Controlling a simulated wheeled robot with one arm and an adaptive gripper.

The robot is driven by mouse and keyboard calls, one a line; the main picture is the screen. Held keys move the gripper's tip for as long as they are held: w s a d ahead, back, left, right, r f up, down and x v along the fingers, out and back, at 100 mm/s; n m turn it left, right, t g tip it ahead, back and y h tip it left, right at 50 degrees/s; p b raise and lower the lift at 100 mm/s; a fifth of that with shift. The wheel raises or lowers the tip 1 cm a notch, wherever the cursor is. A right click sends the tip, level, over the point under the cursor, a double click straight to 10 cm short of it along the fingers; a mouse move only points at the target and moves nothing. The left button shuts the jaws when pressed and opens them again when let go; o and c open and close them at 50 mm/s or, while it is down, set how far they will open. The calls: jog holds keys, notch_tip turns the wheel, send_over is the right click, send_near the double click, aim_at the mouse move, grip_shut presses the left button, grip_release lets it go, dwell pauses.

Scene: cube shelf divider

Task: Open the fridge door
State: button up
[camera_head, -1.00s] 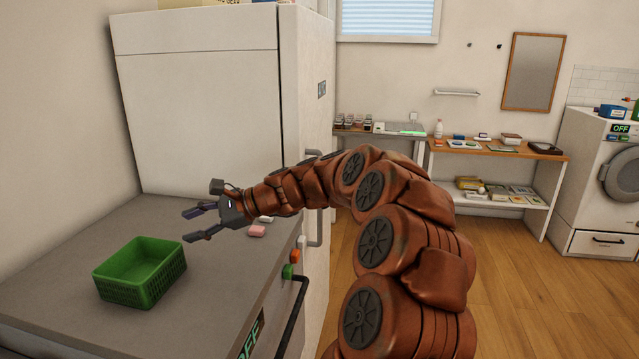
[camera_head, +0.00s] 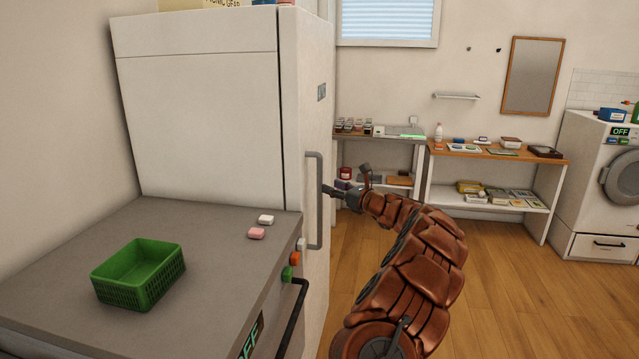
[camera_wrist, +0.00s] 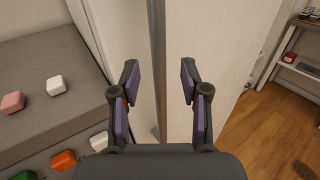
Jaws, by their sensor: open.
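The tall white fridge (camera_head: 215,115) stands at the left, behind the counter. Its door face is turned to the right and appears closed. A grey vertical bar handle (camera_head: 320,200) is on the door. My gripper (camera_head: 328,190) is level with the lower-middle part of the handle, close to it. In the wrist view, my gripper (camera_wrist: 158,85) is open, with one purple-padded finger on each side. The handle (camera_wrist: 158,60) runs vertically between the fingers, in front of the white door (camera_wrist: 205,50). I cannot tell whether a finger touches it.
A grey-topped counter (camera_head: 60,245) with a green basket (camera_head: 140,290) and pink (camera_head: 256,233) and white (camera_head: 266,219) blocks adjoins the fridge. Its black bar handle (camera_head: 292,320) sticks out. Shelved tables (camera_head: 490,152) stand at the back. The wooden floor to the right is clear.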

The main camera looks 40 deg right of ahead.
aim_at(320, 182)
jog(key=shift+w+a+p, duration=0.15)
jog(key=shift+w+p, duration=0.6)
jog(key=shift+w, duration=2.45)
grip_shut()
